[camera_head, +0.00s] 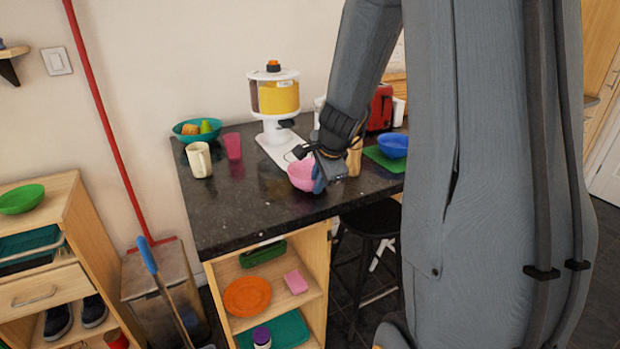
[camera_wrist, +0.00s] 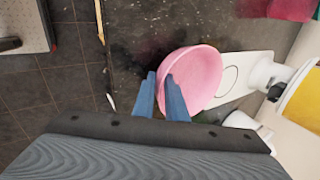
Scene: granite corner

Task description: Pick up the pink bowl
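The pink bowl (camera_head: 301,175) is at the front part of the dark granite counter, below the end of my arm. In the wrist view the pink bowl (camera_wrist: 197,72) shows its round inside, which looks empty. My gripper (camera_wrist: 160,78) has its two blue fingers close together at the bowl's near left rim, one on each side of the wall. It looks shut on that rim. In the head view my gripper (camera_head: 319,178) is at the bowl's right side. I cannot tell whether the bowl still touches the counter.
The granite counter (camera_head: 225,217) also holds a cream mug (camera_head: 199,160), a pink cup (camera_head: 232,146), a teal fruit bowl (camera_head: 185,136), a cereal dispenser (camera_head: 274,98) and a blue bowl (camera_head: 393,146). A wooden item (camera_head: 354,160) stands close right of my gripper. A black stool (camera_head: 371,218) is below.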

